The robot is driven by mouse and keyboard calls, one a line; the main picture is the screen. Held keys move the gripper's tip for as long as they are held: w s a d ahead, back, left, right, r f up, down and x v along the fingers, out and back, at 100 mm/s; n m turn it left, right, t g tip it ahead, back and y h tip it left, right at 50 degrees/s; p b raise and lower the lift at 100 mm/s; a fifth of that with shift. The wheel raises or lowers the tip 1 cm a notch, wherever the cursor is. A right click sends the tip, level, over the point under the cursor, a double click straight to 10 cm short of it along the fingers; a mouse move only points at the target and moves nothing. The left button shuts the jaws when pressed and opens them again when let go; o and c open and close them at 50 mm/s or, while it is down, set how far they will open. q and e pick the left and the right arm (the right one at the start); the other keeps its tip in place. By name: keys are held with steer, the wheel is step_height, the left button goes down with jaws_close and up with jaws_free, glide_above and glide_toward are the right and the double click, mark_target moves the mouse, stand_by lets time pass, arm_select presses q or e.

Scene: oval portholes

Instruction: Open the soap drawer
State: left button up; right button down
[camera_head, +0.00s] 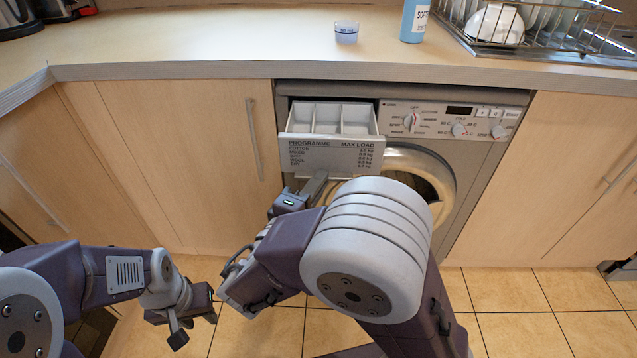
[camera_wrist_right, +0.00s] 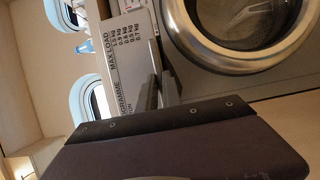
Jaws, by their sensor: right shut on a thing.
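The soap drawer (camera_head: 331,143) of the washing machine is pulled out at the machine's upper left, and its white compartments show from above. Its grey front with the programme and max load text also shows in the right wrist view (camera_wrist_right: 132,62). My right gripper (camera_head: 318,184) is at the lower edge of the drawer front, shut on it. In the right wrist view its fingers (camera_wrist_right: 153,92) touch the panel; the exact grip point is partly hidden. My left gripper (camera_head: 190,318) hangs low at the left, away from the machine; its jaw gap is unclear.
The washing machine (camera_head: 470,165) has a round door (camera_head: 447,180) right of my right gripper, partly behind my arm. On the worktop (camera_head: 220,42) stand a small measuring cup (camera_head: 346,33), a blue bottle (camera_head: 414,22) and a dish rack (camera_head: 540,30). Cupboards flank the machine.

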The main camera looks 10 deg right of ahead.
steer(key=c, duration=1.5)
jaws_free()
steer(key=p+v, duration=0.3)
steer(key=v, duration=0.6)
steer(key=shift+a, duration=0.1)
steer(key=shift+w, duration=0.1)
